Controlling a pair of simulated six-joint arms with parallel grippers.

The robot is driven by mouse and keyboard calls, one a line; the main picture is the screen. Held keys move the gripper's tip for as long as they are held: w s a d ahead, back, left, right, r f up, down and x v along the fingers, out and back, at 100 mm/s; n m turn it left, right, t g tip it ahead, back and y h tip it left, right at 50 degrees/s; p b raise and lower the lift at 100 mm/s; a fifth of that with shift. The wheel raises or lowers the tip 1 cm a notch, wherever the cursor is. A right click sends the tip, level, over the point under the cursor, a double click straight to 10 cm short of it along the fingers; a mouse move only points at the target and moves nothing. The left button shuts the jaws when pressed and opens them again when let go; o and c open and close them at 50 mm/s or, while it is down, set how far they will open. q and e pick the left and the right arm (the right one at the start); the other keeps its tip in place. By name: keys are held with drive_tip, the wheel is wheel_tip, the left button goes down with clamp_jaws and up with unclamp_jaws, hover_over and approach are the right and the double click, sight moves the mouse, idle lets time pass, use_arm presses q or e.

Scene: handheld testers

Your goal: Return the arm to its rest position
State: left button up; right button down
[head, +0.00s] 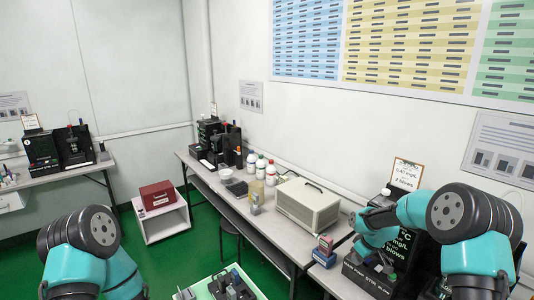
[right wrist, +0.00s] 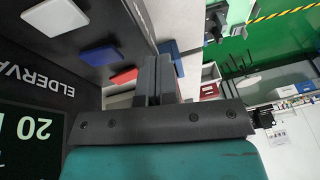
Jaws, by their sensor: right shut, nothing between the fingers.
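My right arm reaches in from the right in the head view, over a black tester (head: 368,276) on the bench at the lower right. My right gripper (head: 384,264) is low over this tester, small and partly hidden. In the right wrist view the dark fingers of the right gripper (right wrist: 155,80) are together with nothing between them. They are beside the black tester panel (right wrist: 98,30), and I cannot tell whether they touch it. My left arm shows at the lower left in the head view. A dark grey shape at the bottom centre may be my left gripper, but it is unclear.
A beige instrument box (head: 307,205), small coloured boxes (head: 325,250) and white bottles (head: 260,168) stand on the long bench. Another black device (head: 228,145) is at its far end. A red case (head: 158,194) rests on a white stand. Green floor (head: 190,258) is open at centre left.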

drive_tip(key=shift+m, duration=0.7)
drive_tip(key=s+a+f, duration=0.1)
drive_tip(key=f, duration=0.1)
drive_tip(key=s+a+f, duration=0.1)
drive_tip(key=s+f, duration=0.1)
drive_tip(key=s+a+f, duration=0.1)
drive_tip(key=f, duration=0.1)
drive_tip(key=shift+s+a+f, duration=0.25)
drive_tip(key=shift+s+f, duration=0.1)
drive_tip(key=shift+s, duration=0.05)
drive_tip(key=s+a+f+m, duration=0.2)
drive_tip(key=s+a+f, duration=0.1)
drive_tip(key=s, duration=0.6)
drive_tip(key=s+a+f+m+g, duration=0.1)
drive_tip(key=s+a+f+m, duration=0.1)
drive_tip(key=s+f, duration=0.3)
drive_tip(key=s+a+f+m, duration=0.2)
drive_tip(key=s+a+f, duration=0.2)
drive_tip(key=s, duration=1)
drive_tip(key=shift+m+y, duration=0.3)
drive_tip(key=shift+y, duration=0.1)
drive_tip(key=shift+d, duration=0.1)
